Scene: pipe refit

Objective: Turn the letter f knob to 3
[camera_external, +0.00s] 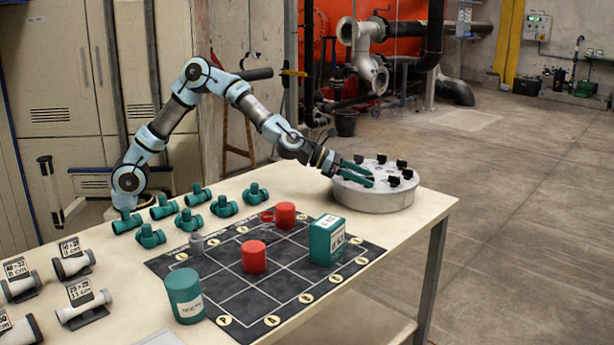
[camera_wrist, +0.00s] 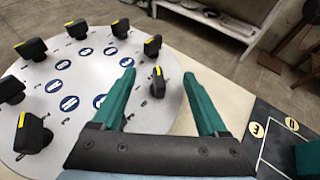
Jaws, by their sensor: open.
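A round grey dial plate (camera_external: 372,201) stands at the far right end of the table, with several black knobs on its top. In the wrist view the plate (camera_wrist: 85,75) shows knobs with yellow marks and blue oval labels. I cannot read which knob is letter f. My gripper (camera_external: 368,174) is over the plate's near left side. The gripper holds nothing.
A black grid mat (camera_external: 215,285) holds red cylinders (camera_external: 254,257), a green box (camera_external: 326,241) and a green canister (camera_external: 185,296). Several green pipe fittings (camera_external: 187,219) and white pipe pieces (camera_external: 73,262) lie left.

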